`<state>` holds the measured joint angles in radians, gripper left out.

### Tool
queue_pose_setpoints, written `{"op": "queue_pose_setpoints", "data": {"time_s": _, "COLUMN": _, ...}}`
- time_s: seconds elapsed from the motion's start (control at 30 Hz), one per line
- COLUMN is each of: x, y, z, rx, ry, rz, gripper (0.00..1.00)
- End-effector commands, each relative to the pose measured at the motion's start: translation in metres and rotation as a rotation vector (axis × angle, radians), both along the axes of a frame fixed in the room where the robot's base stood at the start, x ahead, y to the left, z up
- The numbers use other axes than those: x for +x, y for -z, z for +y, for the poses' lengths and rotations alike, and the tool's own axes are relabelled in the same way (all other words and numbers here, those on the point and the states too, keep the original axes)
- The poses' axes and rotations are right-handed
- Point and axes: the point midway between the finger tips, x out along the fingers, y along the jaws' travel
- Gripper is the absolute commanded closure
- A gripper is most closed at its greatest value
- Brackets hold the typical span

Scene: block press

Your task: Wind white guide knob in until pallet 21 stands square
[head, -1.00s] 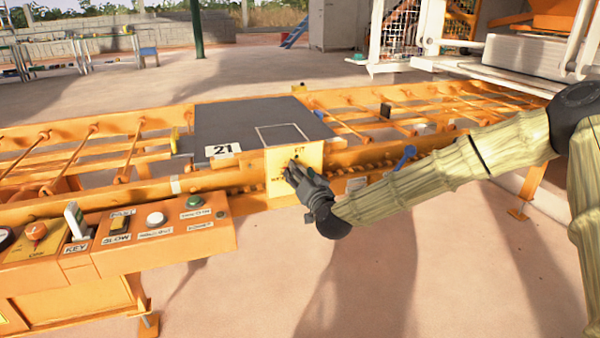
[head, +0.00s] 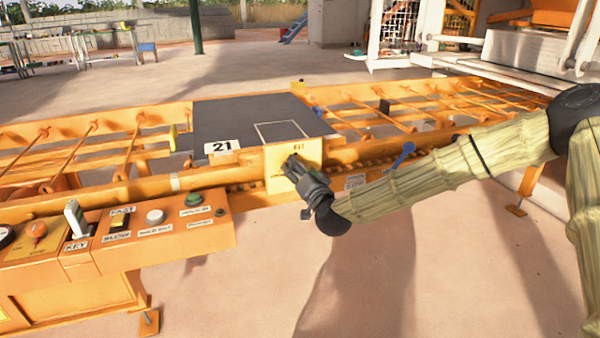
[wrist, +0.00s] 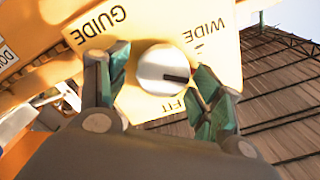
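Pallet 21 (head: 235,120) is a dark grey board with a pale square outline, lying on the orange roller conveyor. Its white number label (head: 222,147) is at the front left edge. I cannot tell for certain whether it is square to the rails. The white guide knob (wrist: 158,72) is on a yellow plate (head: 312,157) marked GUIDE, WIDE and FIT. Its black pointer points right in the wrist view, between WIDE and FIT. My gripper (wrist: 160,62) has one finger on each side of the knob, with a gap visible at the left finger.
A control panel (head: 150,245) with a key switch, a FAST/SLOW switch and buttons stands at the front left. A blue-knobbed lever (head: 406,150) stands right of the plate, close behind my arm. White press machinery (head: 530,55) is at the back right. The floor in front is clear.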

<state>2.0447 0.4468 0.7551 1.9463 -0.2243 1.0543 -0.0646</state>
Motion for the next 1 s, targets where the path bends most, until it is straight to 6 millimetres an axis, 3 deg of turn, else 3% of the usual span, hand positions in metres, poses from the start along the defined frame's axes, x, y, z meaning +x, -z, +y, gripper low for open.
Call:
{"op": "queue_pose_setpoints", "data": {"time_s": 0.43, "x": -0.010, "y": 0.000, "z": -0.002, "rx": -0.001, "ry": -0.003, "rz": 0.002, "gripper": 0.32}}
{"op": "queue_pose_setpoints", "data": {"time_s": 1.0, "x": -0.098, "y": 0.001, "z": -0.035, "rx": -0.001, "ry": -0.001, "rz": 0.001, "gripper": 0.32}}
